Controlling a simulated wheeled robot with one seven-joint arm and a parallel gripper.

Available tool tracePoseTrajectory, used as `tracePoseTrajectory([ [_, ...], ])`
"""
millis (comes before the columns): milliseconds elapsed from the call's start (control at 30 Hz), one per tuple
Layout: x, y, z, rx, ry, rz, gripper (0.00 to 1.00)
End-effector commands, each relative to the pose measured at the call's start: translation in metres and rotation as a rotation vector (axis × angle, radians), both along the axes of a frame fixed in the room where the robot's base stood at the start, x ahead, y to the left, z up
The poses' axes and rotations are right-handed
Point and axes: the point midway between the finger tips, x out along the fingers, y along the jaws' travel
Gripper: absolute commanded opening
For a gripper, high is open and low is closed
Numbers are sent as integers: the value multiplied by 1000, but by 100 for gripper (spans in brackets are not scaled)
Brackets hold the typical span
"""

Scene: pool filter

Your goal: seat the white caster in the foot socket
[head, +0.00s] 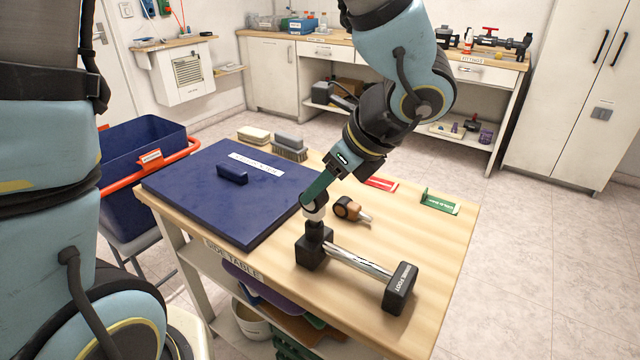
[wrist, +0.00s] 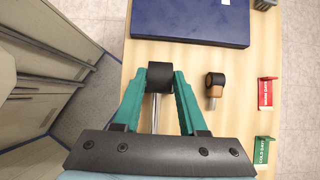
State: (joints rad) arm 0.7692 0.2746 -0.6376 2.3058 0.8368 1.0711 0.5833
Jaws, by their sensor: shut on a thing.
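My gripper (head: 312,200) points down with its green fingers shut on the white caster (head: 316,214). Its black wheel (wrist: 160,75) shows between the fingertips in the wrist view. The caster is roughly upright, directly above the black foot socket (head: 315,230). The socket rises from a black block (head: 311,252) on the table. The caster's stem is not visible, and I cannot tell whether it is in the socket. A chrome tube (head: 358,262) joins this block to another black block (head: 400,288) with white lettering.
A second caster (head: 347,208), brown with a black wheel, lies close behind; the wrist view also shows it (wrist: 214,88). A dark blue board (head: 200,205) is at left. Red (head: 381,184) and green (head: 440,202) labelled holders stand at the back. The right tabletop is clear.

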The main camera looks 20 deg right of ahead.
Motion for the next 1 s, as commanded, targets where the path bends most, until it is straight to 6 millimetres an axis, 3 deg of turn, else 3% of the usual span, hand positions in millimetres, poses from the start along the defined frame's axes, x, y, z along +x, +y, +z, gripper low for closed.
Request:
tracePoseTrajectory([
  [567, 0, 0, -13, 0, 0, -1, 0],
  [600, 0, 0, -12, 0, 0, -1, 45],
  [867, 0, 0, -12, 0, 0, 0, 74],
  [1000, 0, 0, -12, 0, 0, 0, 76],
])
